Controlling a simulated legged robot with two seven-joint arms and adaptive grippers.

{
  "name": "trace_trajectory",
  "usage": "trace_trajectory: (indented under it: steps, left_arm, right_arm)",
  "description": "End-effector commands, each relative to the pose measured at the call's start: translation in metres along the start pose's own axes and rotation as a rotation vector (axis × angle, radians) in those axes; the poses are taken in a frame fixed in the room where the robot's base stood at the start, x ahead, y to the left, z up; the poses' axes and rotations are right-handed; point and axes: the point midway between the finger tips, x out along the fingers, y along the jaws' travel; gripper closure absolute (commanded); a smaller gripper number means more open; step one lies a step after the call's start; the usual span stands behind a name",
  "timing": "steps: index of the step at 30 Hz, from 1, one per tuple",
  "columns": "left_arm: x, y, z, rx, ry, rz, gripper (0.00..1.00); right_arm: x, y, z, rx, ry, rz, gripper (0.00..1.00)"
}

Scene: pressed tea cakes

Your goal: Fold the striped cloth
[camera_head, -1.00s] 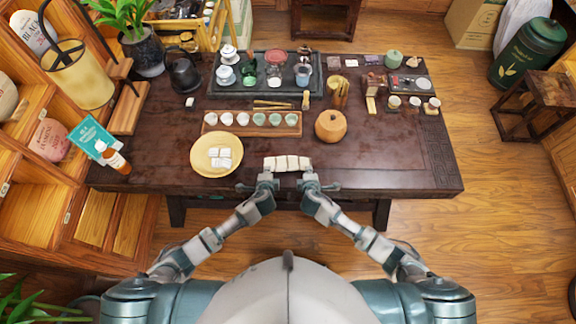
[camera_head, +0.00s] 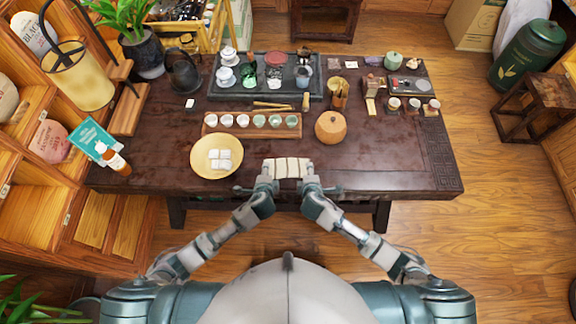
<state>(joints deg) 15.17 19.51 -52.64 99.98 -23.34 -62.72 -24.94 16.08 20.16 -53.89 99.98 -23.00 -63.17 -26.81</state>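The striped cloth (camera_head: 291,168) is a small pale strip with thin darker lines, lying near the front edge of the table, between my two grippers. My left gripper (camera_head: 267,170) is at the cloth's left end, and my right gripper (camera_head: 312,175) is at its right end. Both appear to touch or overlap the cloth's ends. The fingers are too small to show whether they are closed on it. The cloth's near edge is partly hidden by the grippers.
The dark table (camera_head: 400,165) is clear to the right. A yellow round plate (camera_head: 197,160) with white pieces lies left of the cloth. A round wooden jar (camera_head: 330,127) and a cup tray (camera_head: 252,132) stand behind. A bottle (camera_head: 117,161) stands at the left edge.

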Motion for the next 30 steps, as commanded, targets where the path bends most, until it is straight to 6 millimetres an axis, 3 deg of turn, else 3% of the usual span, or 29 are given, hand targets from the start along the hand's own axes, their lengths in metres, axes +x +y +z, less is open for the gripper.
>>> trace_trajectory:
  steps: [6,12,30]
  left_arm:
    - [-0.038,-0.011,0.0,-0.001,0.002,0.0,0.54]
    - [-0.058,-0.016,0.0,0.001,0.0,0.001,0.54]
    - [-0.062,-0.014,0.001,-0.022,-0.001,0.013,0.54]
  right_arm:
    - [-0.038,0.01,0.0,0.0,0.002,-0.002,0.54]
    - [-0.058,0.016,0.001,0.0,0.0,-0.001,0.54]
    - [-0.062,0.014,0.001,0.023,0.0,-0.013,0.54]
